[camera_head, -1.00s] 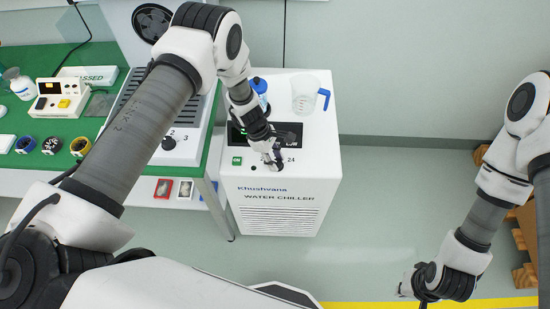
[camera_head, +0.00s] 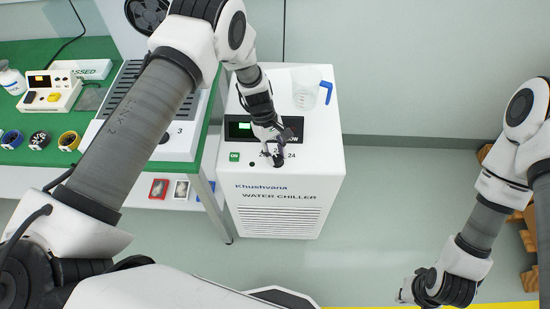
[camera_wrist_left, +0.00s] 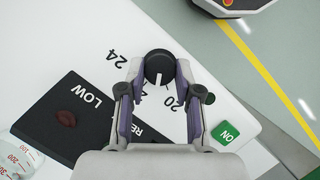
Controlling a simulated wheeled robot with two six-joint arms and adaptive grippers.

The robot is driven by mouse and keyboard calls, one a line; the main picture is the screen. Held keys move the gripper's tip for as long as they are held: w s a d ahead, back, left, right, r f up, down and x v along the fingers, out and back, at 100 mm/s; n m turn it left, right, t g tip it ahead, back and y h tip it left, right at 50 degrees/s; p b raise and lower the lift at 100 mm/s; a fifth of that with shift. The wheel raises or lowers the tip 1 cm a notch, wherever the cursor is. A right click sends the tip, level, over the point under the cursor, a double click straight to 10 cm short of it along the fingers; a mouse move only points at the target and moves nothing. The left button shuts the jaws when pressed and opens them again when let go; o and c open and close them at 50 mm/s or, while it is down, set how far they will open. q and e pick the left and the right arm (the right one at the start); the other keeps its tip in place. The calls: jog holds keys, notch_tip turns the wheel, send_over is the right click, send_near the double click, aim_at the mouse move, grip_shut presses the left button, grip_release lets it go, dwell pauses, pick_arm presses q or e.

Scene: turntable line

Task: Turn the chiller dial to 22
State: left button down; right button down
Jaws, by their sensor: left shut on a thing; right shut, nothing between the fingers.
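The white water chiller (camera_head: 280,215) stands at the centre of the head view, with a dark display panel (camera_head: 240,130) on top. Its black dial (camera_wrist_left: 159,66) sits between the fingertips of my left gripper (camera_wrist_left: 158,72), which is shut on it; it is mostly covered in the head view. A white mark on the dial points toward the numbers, near 20 (camera_wrist_left: 171,101). The number 24 (camera_wrist_left: 116,60) lies to the left; the 22 mark is not clearly readable beside a finger. My right gripper (camera_head: 406,292) is shut and empty, low at the right, away from the chiller.
A clear jug with a blue handle (camera_head: 306,92) stands on the chiller's back right. A green ON button (camera_head: 234,157) is left of the dial. A green bench (camera_head: 60,155) with instruments and tape rolls is at the left. Open floor lies right of the chiller.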

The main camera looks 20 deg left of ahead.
pick_arm(q)
jog(key=m+b, duration=0.1)
jog(key=m+y+b, duration=0.1)
jog(key=shift+w+f+m+g, duration=0.15)
jog(key=shift+m+g, duration=0.15)
jog(key=shift+m, duration=0.1)
jog(key=shift+d+r+m+g+y+b, duration=0.15)
jog(key=shift+m+y+b, duration=0.15)
jog(key=shift+m, duration=0.5)
jog(key=shift+r+m+g+y+b, duration=0.15)
jog(key=shift+m+b, duration=0.25)
jog(key=shift+m, duration=0.4)
jog(key=c, duration=0.8)
grip_release()
jog(key=shift+f, duration=0.1)
jog(key=v, duration=1.2)
jog(key=shift+w, duration=0.1)
